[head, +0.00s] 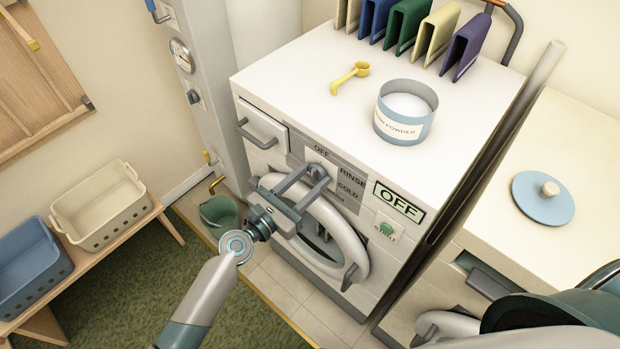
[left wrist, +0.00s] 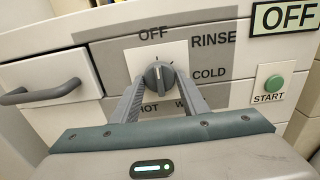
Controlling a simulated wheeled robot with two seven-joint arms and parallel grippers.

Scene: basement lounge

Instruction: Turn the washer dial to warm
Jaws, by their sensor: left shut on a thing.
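The white washer (head: 262,135) has a grey dial (left wrist: 159,75) on its front panel. The labels OFF, RINSE and COLD show around the dial; HOT and a word starting with W are partly hidden by my fingers in the left wrist view. The dial's pointer mark appears to point up toward OFF. My left gripper (head: 318,177) is shut on the dial, one finger on each side, also in the left wrist view (left wrist: 160,82). The display (head: 399,203) reads OFF. My right gripper does not show in either view.
A green START button (head: 386,229) sits below the display. On top stand a powder tub (head: 402,132), a yellow scoop (head: 349,78) and several coloured upright items. Baskets (head: 100,203) stand left.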

